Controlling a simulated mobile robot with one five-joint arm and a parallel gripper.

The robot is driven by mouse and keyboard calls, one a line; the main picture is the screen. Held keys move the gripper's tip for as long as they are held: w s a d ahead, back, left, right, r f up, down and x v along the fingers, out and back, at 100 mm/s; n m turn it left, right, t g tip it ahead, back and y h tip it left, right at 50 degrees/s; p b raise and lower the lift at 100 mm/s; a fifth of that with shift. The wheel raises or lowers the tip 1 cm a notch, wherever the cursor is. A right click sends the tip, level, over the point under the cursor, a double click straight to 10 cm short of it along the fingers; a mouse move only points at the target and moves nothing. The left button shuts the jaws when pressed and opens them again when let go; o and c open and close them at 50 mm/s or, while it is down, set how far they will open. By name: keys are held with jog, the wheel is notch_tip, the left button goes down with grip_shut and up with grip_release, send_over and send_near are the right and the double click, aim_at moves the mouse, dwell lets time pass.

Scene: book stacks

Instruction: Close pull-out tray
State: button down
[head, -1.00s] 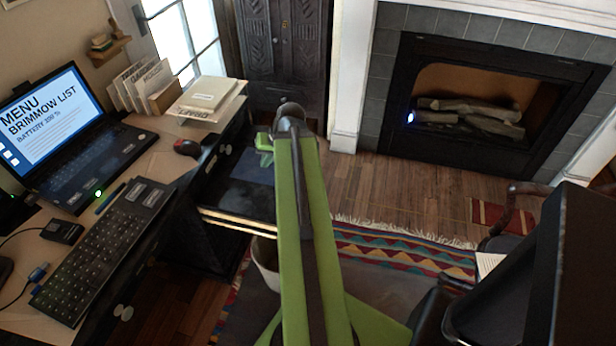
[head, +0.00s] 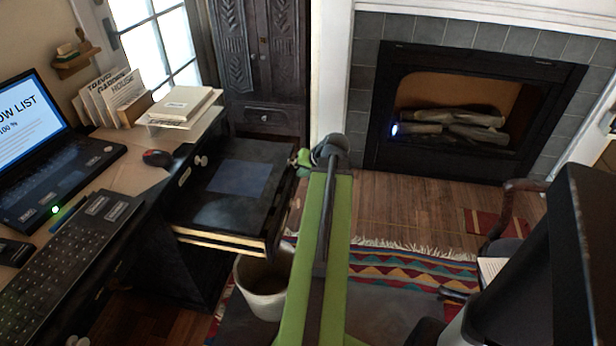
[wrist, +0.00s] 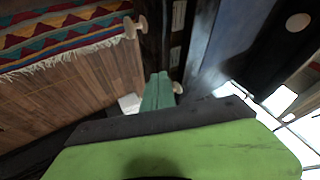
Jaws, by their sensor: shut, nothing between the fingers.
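The pull-out tray (head: 205,215) is black with a pale lower edge and stands out from the desk over the floor. A blue-grey rectangle lies on its top. My green gripper (head: 303,158) is at the far right corner of the tray, just by its front edge; contact cannot be told. In the wrist view, my gripper's shut fingers (wrist: 158,92) point toward the tray front (wrist: 152,45), close to one round knob (wrist: 177,88). Another knob (wrist: 130,27) shows farther along the front. The gripper holds nothing.
A bin (head: 262,290) stands below the tray. A dark cabinet (head: 265,75) and fireplace (head: 470,110) are behind. Wooden floor (head: 400,205) lies open to the right.

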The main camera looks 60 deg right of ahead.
jog(key=shift+w+a+f, duration=0.15)
jog(key=shift+w+f, duration=0.1)
jog(key=shift+w, duration=0.55)
jog(key=shift+w+a+f, duration=0.1)
jog(key=shift+w+f, duration=0.1)
jog(key=shift+w, duration=0.65)
jog(key=shift+w+a+f, duration=0.15)
jog(key=shift+w+f, duration=0.1)
jog(key=shift+w, duration=0.55)
jog(key=shift+w+d, duration=0.1)
jog(key=shift+d, duration=0.1)
jog(key=shift+a, duration=0.1)
